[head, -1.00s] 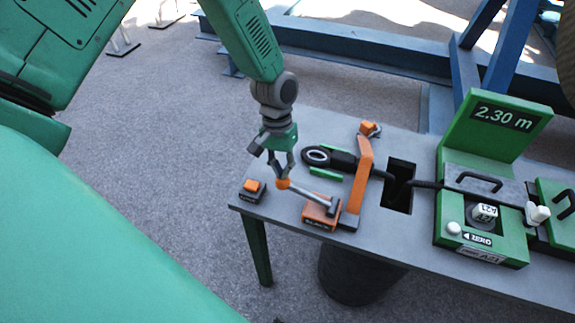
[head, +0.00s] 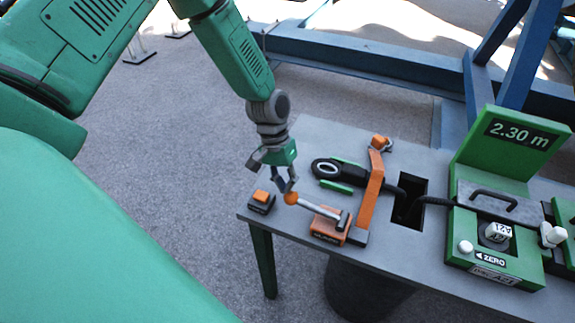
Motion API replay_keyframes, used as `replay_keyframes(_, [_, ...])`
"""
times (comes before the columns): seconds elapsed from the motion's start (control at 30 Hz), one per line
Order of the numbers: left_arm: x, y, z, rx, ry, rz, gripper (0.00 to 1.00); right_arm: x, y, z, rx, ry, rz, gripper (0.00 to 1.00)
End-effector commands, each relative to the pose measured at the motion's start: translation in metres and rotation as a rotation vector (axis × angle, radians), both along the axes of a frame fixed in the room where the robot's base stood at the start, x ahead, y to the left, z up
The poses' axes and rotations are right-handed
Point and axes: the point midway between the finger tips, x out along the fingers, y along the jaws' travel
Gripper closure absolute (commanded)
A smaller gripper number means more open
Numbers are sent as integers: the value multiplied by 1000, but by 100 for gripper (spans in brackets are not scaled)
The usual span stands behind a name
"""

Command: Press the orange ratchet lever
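A lever with a pale rod and an orange ball end (head: 291,198) leans low over the table, its other end at an orange block (head: 328,228). A longer flat orange bar (head: 371,190) stands beside it; I cannot tell for sure which is the ratchet lever. My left gripper (head: 286,188) points down just above the orange ball, its fingertips very close to it or touching. Whether its fingers are open or shut is unclear. My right gripper is out of view.
A small box with an orange top (head: 261,198) sits left of the ball. A black cable end with a ring (head: 326,168) lies behind. A dark slot (head: 409,203) and a green meter reading 2.30 m (head: 519,134) are at right. The grey table (head: 310,132) has bare room at the back left.

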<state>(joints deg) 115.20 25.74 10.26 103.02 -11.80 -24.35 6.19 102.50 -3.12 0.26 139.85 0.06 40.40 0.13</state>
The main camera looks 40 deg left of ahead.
Motion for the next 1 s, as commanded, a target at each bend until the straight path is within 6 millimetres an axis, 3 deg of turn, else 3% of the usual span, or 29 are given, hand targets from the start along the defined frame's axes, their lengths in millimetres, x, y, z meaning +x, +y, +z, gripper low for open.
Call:
replay_keyframes(0.03, [1,0,15,1,-3,0,100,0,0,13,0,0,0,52])
replay_keyframes(0.13, [1,-1,33,2,-5,-1,100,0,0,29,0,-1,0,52])
replay_keyframes(0.23, [6,8,52,1,-13,0,100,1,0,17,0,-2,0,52])
replay_keyframes(0.5, [11,23,102,7,-9,-1,100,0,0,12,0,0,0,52])
replay_keyframes(0.7, [13,31,117,5,-6,-1,100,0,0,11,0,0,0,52])
replay_keyframes(1.0, [13,36,117,0,-5,0,100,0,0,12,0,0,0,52])
